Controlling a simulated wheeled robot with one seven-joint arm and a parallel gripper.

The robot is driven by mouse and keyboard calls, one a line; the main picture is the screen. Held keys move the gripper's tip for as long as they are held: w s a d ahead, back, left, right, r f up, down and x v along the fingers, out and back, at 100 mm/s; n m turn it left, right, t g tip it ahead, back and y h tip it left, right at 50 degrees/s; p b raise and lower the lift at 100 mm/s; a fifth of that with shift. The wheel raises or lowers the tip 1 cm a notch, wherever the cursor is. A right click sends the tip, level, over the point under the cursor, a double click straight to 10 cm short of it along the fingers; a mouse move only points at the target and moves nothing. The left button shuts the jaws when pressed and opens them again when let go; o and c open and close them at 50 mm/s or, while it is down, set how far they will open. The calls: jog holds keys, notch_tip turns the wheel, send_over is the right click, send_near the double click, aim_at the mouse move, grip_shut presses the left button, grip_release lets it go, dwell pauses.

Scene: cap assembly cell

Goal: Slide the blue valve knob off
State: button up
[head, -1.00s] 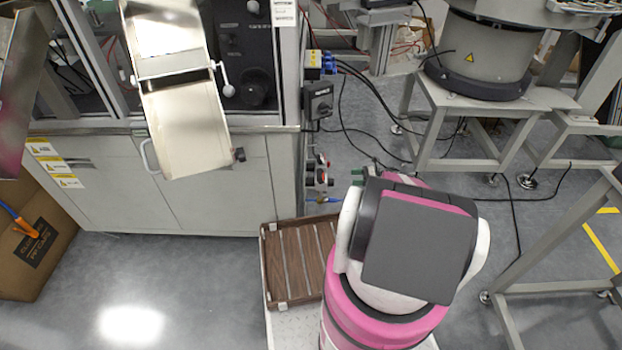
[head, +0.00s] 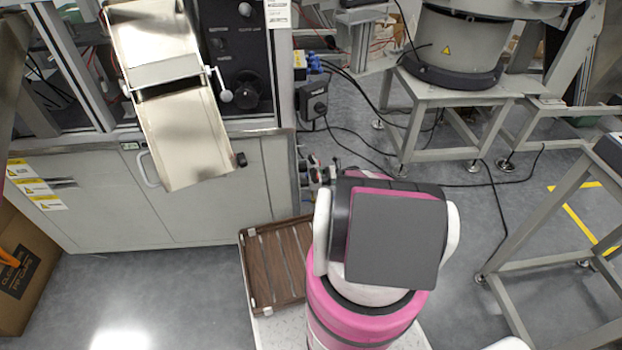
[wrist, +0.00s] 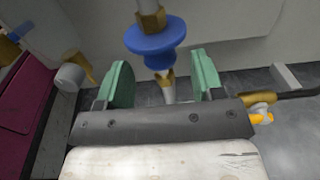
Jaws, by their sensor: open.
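The blue valve knob (wrist: 157,38) is in the upper middle of the wrist view, on a fitting with a brass nut (wrist: 152,20) and a pale pipe above it. My gripper (wrist: 160,62) is open, with one green finger on each side below the knob. The knob's lower part lies near the gap between the fingertips, and neither finger appears to touch it. A brass part and a pale stem show below it between the fingers. In the head view my arm hides the gripper, and I cannot make out the knob for sure among the small fittings (head: 317,172) at the cabinet's side.
A grey cabinet (head: 205,215) with a metal chute (head: 185,135) stands at the left. A brown slatted tray (head: 262,270) lies beside my arm. A bowl feeder stand (head: 455,95) and a grey frame (head: 540,215) are at the right. Cables cross the floor between.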

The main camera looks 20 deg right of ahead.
jog(key=shift+w+a, duration=0.15)
jog(key=shift+a, duration=0.65)
jog(key=shift+w+a, duration=0.15)
jog(key=shift+a, duration=0.6)
